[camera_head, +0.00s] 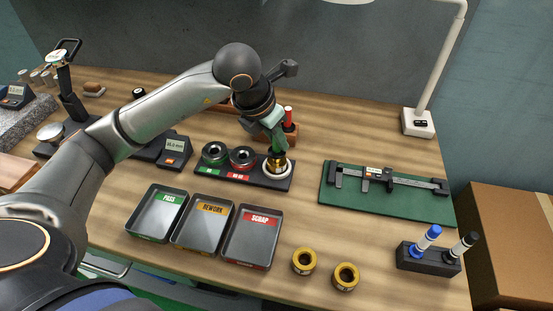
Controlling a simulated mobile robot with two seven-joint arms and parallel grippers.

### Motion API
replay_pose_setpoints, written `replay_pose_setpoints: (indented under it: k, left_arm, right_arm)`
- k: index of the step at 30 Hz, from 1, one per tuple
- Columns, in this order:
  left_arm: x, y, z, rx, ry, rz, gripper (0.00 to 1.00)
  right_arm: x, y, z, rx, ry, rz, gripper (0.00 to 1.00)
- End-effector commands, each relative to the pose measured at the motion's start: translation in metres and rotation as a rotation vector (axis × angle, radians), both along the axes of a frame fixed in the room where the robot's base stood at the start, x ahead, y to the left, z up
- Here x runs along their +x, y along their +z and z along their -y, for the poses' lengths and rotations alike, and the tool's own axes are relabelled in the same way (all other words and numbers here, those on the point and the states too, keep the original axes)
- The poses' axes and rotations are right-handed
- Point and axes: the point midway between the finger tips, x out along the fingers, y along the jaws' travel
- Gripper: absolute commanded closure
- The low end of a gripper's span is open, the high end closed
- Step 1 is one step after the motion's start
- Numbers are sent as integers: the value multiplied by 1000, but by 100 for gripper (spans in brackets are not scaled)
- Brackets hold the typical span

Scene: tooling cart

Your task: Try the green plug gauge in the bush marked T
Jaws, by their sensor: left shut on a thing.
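My left gripper (273,122) is shut on the green plug gauge (279,142) and holds it roughly upright. The gauge's lower end is at a brass bush (278,163) seated in a white ring at the right end of a black fixture (263,180). I cannot tell how far the gauge is inside the bush, or read a mark on it. Two more brass bushes (304,261) and (345,276) stand at the table's front; their marks are too small to read. My right gripper is not in view.
A red-handled gauge (288,117) stands in a wooden block just behind. Two dark rings sit on the fixture's left. PASS (157,212), REWORK (203,223) and SCRAP (253,236) trays lie empty in front. A caliper (385,178) on a green mat and a marker holder (428,259) are right.

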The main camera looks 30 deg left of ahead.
Motion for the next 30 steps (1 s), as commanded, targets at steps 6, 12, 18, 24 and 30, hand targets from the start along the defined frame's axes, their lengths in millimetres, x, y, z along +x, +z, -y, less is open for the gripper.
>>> replay_pose_setpoints:
  k: [6, 12, 18, 24, 30]
  left_arm:
    - [-2, -5, 1, 2, -3, -14, 100]
    - [-3, -5, 1, 1, -3, -15, 100]
    - [-3, -5, 1, 1, -3, -16, 100]
    - [-3, -1, 1, 1, -5, -16, 100]
    - [-2, 3, 1, 1, -3, -11, 100]
  right_arm:
    - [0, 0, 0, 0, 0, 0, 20]
    - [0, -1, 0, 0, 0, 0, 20]
    - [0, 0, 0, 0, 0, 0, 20]
    - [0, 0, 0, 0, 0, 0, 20]
    - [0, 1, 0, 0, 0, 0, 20]
